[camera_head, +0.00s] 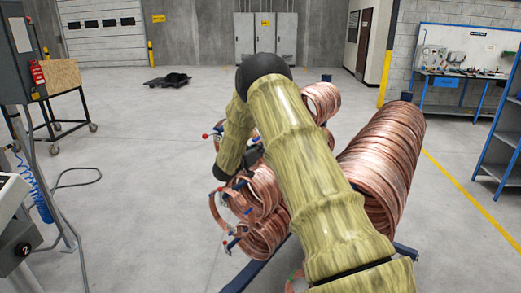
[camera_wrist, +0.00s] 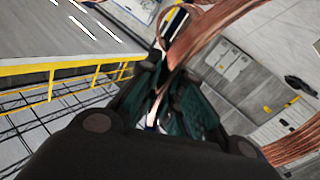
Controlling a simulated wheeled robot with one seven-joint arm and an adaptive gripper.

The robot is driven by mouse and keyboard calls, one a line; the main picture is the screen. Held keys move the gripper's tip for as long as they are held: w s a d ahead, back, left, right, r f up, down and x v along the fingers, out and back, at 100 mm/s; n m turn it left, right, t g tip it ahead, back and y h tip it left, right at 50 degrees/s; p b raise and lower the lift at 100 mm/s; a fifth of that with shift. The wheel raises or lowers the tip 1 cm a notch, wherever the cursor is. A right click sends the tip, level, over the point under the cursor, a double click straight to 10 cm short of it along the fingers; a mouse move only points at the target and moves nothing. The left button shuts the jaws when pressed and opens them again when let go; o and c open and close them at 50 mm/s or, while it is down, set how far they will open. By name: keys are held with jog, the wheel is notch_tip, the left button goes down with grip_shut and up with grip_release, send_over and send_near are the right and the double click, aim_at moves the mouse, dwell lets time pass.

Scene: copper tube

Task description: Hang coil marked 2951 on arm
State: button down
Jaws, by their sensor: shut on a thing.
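In the wrist view my gripper (camera_wrist: 168,92) has its dark green fingers shut on a strand of a copper coil (camera_wrist: 197,45), which runs up out of the picture. In the head view my arm crosses the middle and largely hides the gripper and the held coil. Several copper coils (camera_head: 265,232) hang at the left side of a dark blue rack (camera_head: 262,270); its arm ends have red and blue tips. Another coil (camera_head: 321,100) is at the far end, and a long row of coils (camera_head: 385,160) is at the right. No number 2951 is readable.
A wheeled cart (camera_head: 60,80) stands at the left, with a dark object (camera_head: 170,80) on the floor beyond. A blue workbench (camera_head: 460,78) and blue shelves (camera_head: 508,130) stand at the right. The floor left of the rack is mostly clear.

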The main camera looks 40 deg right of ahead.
jog(key=shift+r, duration=0.1)
jog(key=c, duration=1.5)
grip_release()
jog(key=s+a, duration=0.2)
jog(key=a, duration=1)
